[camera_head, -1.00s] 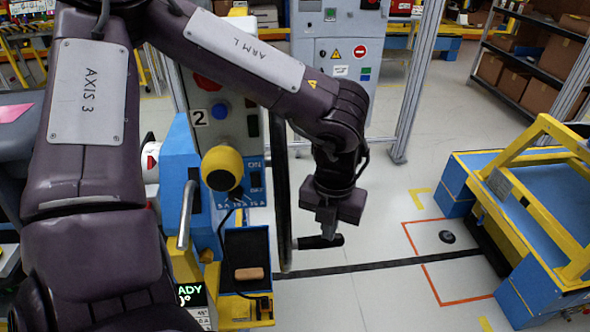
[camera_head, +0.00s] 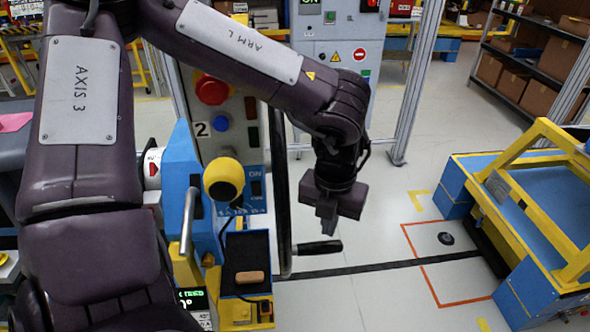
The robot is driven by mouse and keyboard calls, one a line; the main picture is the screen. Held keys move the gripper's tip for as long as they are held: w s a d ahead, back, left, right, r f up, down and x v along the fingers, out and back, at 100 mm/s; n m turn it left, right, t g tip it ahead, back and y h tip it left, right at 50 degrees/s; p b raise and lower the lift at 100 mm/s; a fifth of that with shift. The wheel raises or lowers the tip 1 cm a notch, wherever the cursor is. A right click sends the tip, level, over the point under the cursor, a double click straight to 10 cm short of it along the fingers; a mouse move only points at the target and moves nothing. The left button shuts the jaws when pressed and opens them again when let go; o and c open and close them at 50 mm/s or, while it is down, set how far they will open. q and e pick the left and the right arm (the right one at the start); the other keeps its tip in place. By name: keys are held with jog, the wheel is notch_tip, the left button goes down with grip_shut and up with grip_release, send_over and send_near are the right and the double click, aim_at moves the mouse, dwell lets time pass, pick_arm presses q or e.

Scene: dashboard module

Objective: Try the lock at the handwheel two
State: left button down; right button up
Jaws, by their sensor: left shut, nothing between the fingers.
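The handwheel (camera_head: 283,190) is seen nearly edge-on as a tall dark rim, beside the control post with the "2" plate (camera_head: 202,129). Its black crank handle (camera_head: 320,247) sticks out to the right near the bottom of the rim. My left gripper (camera_head: 328,226) points down just above the handle, shut and empty; it looks apart from the handle. The wheel's hub and any lock on it are hidden by the post and its edge-on angle. My right gripper is not in view.
A small display (camera_head: 192,298) and a tray with a wooden-looking piece (camera_head: 250,277) sit below.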

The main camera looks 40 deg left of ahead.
pick_arm(q)
notch_tip(320, 180, up, 4)
jog(key=shift+r+p, duration=0.25)
jog(key=shift+p, duration=0.85)
